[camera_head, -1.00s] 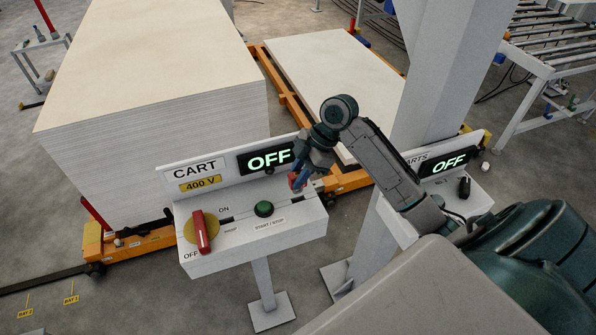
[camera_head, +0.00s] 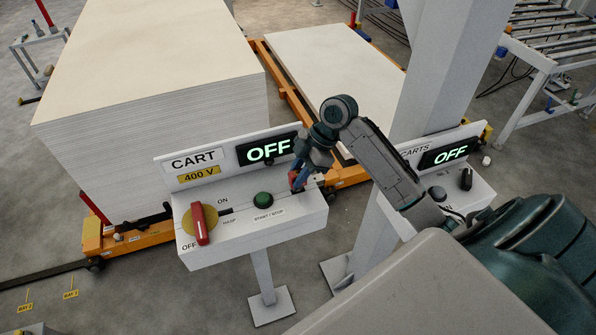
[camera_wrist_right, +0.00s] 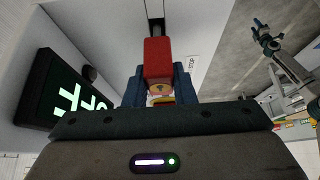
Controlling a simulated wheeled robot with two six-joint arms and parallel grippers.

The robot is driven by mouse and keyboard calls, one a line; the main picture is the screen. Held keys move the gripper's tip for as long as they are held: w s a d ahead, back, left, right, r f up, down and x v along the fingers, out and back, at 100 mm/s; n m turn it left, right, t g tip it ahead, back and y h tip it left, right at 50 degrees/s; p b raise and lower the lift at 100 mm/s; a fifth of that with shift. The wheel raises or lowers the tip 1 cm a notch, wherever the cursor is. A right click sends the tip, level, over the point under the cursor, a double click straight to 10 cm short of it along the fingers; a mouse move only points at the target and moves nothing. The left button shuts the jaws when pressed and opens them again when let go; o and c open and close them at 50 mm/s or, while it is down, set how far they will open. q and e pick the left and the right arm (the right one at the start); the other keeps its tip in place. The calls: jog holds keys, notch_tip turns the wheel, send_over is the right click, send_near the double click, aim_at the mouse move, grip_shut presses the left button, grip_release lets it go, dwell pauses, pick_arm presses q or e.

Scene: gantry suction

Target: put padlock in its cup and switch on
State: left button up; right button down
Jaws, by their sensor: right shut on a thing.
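The red padlock (camera_wrist_right: 158,58) is between the blue fingers of my right gripper (camera_wrist_right: 160,86) in the right wrist view, its keyhole end facing the camera. In the head view, my right gripper (camera_head: 299,179) is low over the right end of the CART control box (camera_head: 255,240), right of the green START/STOP button (camera_head: 263,200). Only a little of the padlock shows there. I cannot tell whether it touches the box. The red switch handle (camera_head: 202,226) on its yellow disc (camera_head: 187,218) points toward OFF. The display (camera_head: 268,151) reads OFF. I cannot make out the cup.
A grey post (camera_head: 435,80) stands right of the box. A tall board stack (camera_head: 150,70) fills the back left.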

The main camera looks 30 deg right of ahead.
jog(key=shift+f+b, duration=0.65)
jog(key=shift+f, duration=0.6)
jog(key=c, duration=1.1)
grip_release()
jog(key=shift+r, duration=0.1)
jog(key=shift+b+v, duration=1.7)
jog(key=shift+v, duration=3.65)
jog(key=shift+c, duration=0.5)
